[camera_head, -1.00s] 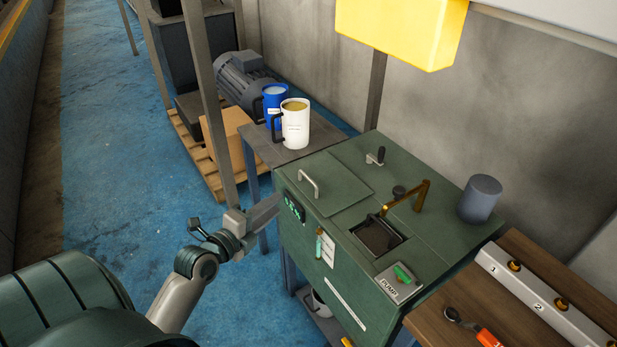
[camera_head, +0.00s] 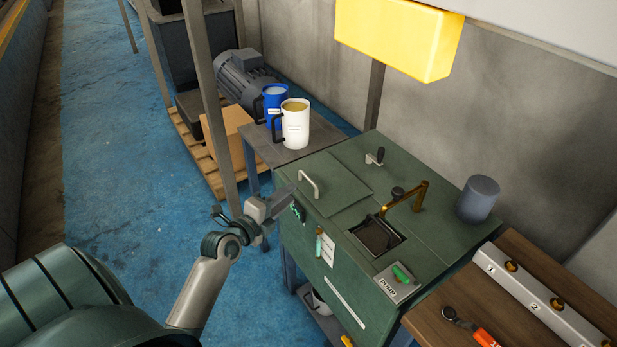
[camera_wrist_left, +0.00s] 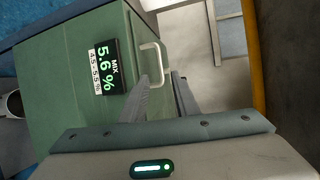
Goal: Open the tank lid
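The green tank (camera_head: 300,235) stands right of centre in the head view. Its square lid (camera_head: 340,188) lies flat and closed on the top, with a pale metal bar handle (camera_head: 309,184) near the left edge. My left gripper (camera_head: 287,196) is at the tank's left front edge, just short of the handle and apart from it. In the left wrist view the fingers (camera_wrist_left: 160,78) are spread with an empty gap between them. The handle (camera_wrist_left: 153,60) shows just beyond the fingertips. My right gripper is out of view.
A display reading 5.6 % (camera_wrist_left: 108,67) is on the tank's side. Blue (camera_head: 273,98) and white (camera_head: 295,125) jugs stand on a small table behind. A brass-coloured pipe (camera_head: 408,197), a dark opening (camera_head: 377,237) and a grey cylinder (camera_head: 479,199) are further right on the tank.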

